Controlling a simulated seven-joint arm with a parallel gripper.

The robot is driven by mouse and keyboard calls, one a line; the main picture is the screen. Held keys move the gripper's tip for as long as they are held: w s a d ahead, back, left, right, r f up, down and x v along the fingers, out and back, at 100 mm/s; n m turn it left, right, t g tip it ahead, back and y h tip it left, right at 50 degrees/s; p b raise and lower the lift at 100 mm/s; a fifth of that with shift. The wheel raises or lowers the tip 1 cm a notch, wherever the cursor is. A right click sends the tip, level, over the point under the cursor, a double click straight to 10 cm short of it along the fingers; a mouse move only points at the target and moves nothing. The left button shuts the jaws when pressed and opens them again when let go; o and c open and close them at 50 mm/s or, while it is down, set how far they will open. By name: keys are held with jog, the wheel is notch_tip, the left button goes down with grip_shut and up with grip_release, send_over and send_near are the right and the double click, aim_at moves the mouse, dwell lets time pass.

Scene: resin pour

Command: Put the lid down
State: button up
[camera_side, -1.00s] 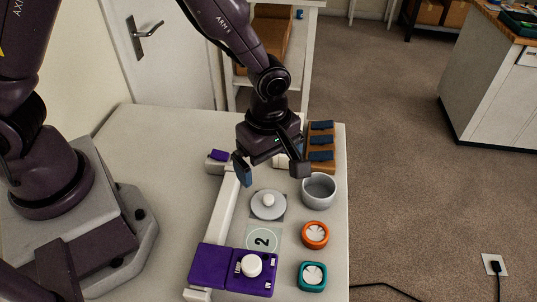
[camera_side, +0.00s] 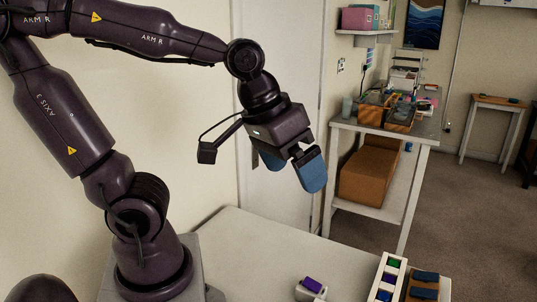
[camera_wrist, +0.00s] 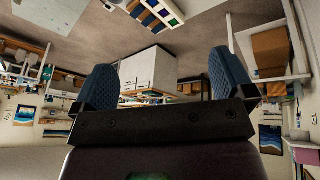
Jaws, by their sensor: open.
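My gripper (camera_side: 292,172) is raised well above the table, with its two blue-padded fingers apart and nothing between them. The fingers also show in the wrist view (camera_wrist: 164,78), spread wide with only the distant room between them. The lid is not in view in either current picture. The pot and the front part of the table are also out of view, so I cannot tell how the lid sits now.
The white table (camera_side: 250,255) shows only its back part. A small purple-topped block (camera_side: 312,285), a white rack (camera_side: 377,284) with coloured pieces and a wooden rack (camera_side: 407,297) with blue pieces stand there. A shelf unit (camera_side: 385,207) stands behind. The air around my gripper is clear.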

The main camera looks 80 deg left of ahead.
jog(key=s+m, duration=0.1)
jog(key=s+a+r+m, duration=0.1)
jog(key=s+m+t, duration=0.1)
jog(key=shift+s+a+r+y, duration=0.15)
jog(key=shift+a+r+y, duration=0.05)
jog(key=shift+a+y, duration=0.1)
